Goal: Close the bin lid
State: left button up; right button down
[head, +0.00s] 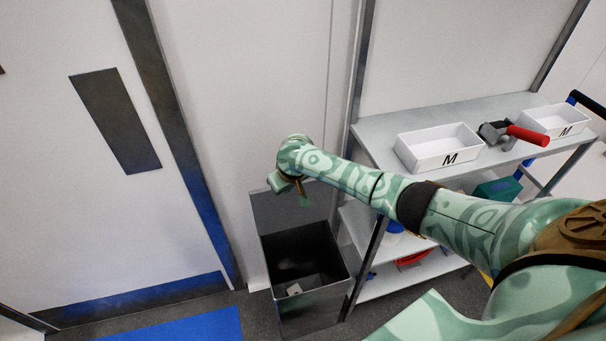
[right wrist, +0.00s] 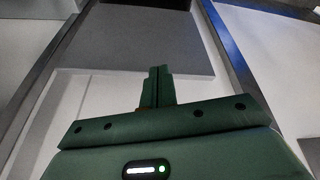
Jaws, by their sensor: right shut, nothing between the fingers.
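The bin (head: 318,308) is a dark grey open-topped box on the floor, with a small pale item inside. Its lid (head: 268,212) stands open and upright at the back, near the wall. My right gripper (head: 304,201) is shut and empty, pointing down in front of the lid's upper part, above the bin opening. In the right wrist view its closed fingers (right wrist: 158,72) overlap the edge of a dark grey panel that looks like the lid (right wrist: 130,42). I cannot tell whether they touch it. My left gripper is not in view.
A metal shelf unit (head: 375,152) stands right of the bin, its post close beside it. It holds white trays (head: 408,160) marked M and a red-handled tool (head: 527,135). A door (head: 70,215) is at left, with a blue mat (head: 185,328) on the floor.

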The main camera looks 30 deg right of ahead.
jog(key=w+d+r+m, duration=0.4)
jog(key=w+d+r, duration=0.1)
jog(key=d, duration=0.3)
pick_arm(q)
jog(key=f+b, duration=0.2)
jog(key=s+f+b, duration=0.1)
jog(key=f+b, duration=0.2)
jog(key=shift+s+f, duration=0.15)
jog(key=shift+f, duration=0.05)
pick_arm(e)
notch_tip(320, 180, down, 9)
jog(key=shift+h, duration=0.3)
jog(key=shift+s+r, duration=0.15)
